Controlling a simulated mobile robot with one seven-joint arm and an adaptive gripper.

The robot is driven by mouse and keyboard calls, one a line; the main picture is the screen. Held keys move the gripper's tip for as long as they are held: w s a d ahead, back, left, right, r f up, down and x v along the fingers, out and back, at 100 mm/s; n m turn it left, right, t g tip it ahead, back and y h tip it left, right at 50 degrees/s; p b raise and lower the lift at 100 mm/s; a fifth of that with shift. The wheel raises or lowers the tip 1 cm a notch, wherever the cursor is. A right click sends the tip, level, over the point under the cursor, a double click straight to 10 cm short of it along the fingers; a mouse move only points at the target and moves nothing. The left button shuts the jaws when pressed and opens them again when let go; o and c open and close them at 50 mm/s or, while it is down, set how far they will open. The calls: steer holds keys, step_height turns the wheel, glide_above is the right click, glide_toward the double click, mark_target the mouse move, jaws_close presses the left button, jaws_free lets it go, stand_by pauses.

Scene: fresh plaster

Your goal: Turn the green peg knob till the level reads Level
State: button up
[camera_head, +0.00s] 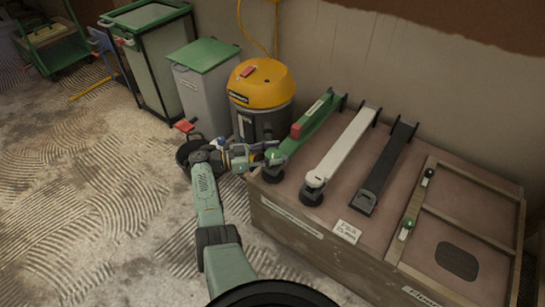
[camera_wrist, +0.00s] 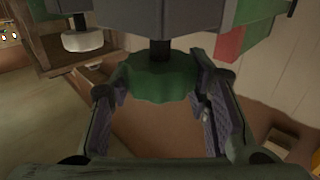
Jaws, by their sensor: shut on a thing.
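The green peg (camera_head: 316,118) lies along the left of the bench top, with a red block (camera_head: 296,131) on it. Its green knob (camera_wrist: 160,82), scalloped and on a dark stem, hangs under the near end in the wrist view. My gripper (camera_head: 268,157) is at that near end, beyond the bench's front left corner. In the wrist view, my gripper's two fingers (camera_wrist: 160,90) are on either side of the knob, shut on it. The level's reading is too small to make out.
A white peg (camera_head: 343,145) with a white knob and a dark peg (camera_head: 387,165) lie to the right on the wooden bench (camera_head: 310,226). A card (camera_head: 347,231) lies in front. A yellow-topped vacuum (camera_head: 262,85) stands close behind my gripper. Open floor lies left.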

steer(key=o, duration=1.2)
steer(key=shift+s+a, duration=0.2)
steer(key=shift+a, duration=1)
steer(key=shift+s+a, duration=0.2)
steer(key=shift+a, duration=1.05)
steer(key=shift+s+a, duration=0.2)
steer(key=shift+a, duration=1)
